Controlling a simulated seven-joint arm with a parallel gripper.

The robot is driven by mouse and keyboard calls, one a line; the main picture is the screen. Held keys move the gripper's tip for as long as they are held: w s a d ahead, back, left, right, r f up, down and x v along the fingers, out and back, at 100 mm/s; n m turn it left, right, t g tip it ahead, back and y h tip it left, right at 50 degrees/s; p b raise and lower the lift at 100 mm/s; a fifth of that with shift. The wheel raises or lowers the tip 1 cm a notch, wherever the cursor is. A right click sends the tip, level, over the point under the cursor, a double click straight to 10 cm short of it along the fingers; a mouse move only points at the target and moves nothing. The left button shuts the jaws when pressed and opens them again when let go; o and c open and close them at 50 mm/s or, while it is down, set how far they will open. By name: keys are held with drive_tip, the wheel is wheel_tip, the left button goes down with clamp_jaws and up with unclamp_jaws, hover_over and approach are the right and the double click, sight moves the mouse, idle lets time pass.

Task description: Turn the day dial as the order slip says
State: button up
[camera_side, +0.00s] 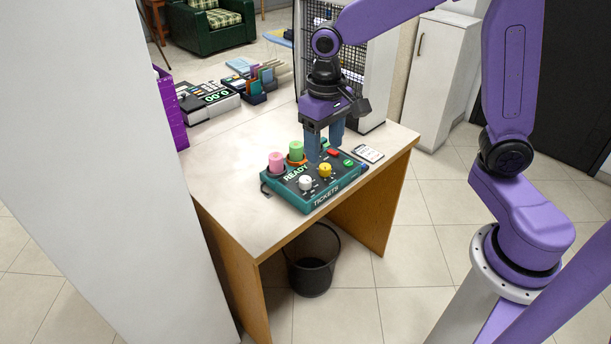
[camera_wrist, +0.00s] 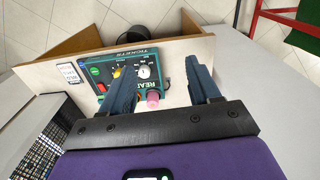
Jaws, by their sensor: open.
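A teal ticket box (camera_side: 319,199) marked "TICKETS" and "READY" sits on the counter. On its top are a white knob (camera_side: 305,183) and a yellow knob (camera_side: 325,170); I cannot read which is the day dial. The white knob (camera_wrist: 144,72) and yellow knob (camera_wrist: 117,72) also show in the wrist view. A small white slip (camera_side: 368,153) lies right of the box, its print too small to read; it also shows in the wrist view (camera_wrist: 69,73). My gripper (camera_side: 325,146) is open and empty above the back of the box, apart from both knobs.
A red button (camera_side: 333,152) and a green button (camera_side: 348,163) are on the box. The counter (camera_side: 225,180) is clear to the left.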

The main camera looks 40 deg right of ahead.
sight(305, 179)
drive_tip(key=w+d+f+m, duration=0.2)
drive_tip(key=w+d+m, duration=0.15)
drive_tip(key=w, duration=0.25)
drive_tip(key=w+d+f+m, duration=0.2)
drive_tip(key=w+d+m, duration=0.15)
drive_tip(key=w, duration=0.35)
drive_tip(key=f, duration=1.6)
drive_tip(key=shift+s+a+f, duration=0.15)
drive_tip(key=shift+s+f, duration=0.2)
drive_tip(key=c, duration=1.1)
